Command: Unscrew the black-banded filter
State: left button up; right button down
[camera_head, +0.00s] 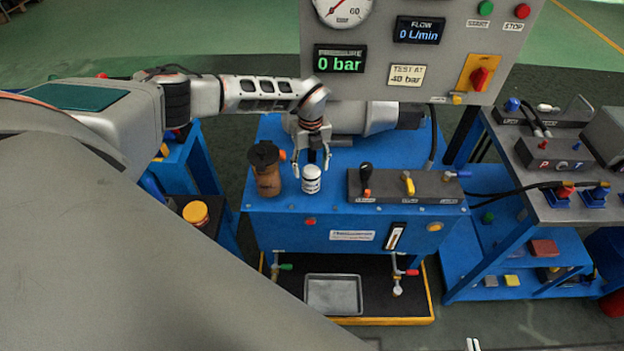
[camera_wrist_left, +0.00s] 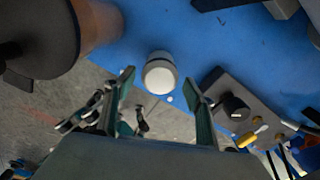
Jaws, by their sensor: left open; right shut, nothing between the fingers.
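The black-banded filter (camera_head: 311,182) is a small white canister with a dark band near its top. It stands upright on the blue bench (camera_head: 335,220), and its white top shows in the left wrist view (camera_wrist_left: 159,78). My left gripper (camera_head: 312,161) points down over the filter from behind. Its fingers are open, one on each side of the filter in the left wrist view.
A brown container with a black top (camera_head: 266,172) stands close to the left of the filter. A dark valve block (camera_head: 385,188) with several small levers lies to the right. The gauge panel (camera_head: 390,40) rises behind. A metal tray (camera_head: 333,292) sits low in front.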

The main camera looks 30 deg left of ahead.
pick_arm(q)
jog(key=m, duration=0.8)
jog(key=shift+m, duration=0.3)
jog(key=m, duration=0.3)
jog(key=shift+m, duration=0.3)
jog(key=m, duration=0.4)
jog(key=c, duration=1.1)
jog(key=shift+c, duration=0.7)
jog(key=shift+r, duration=0.1)
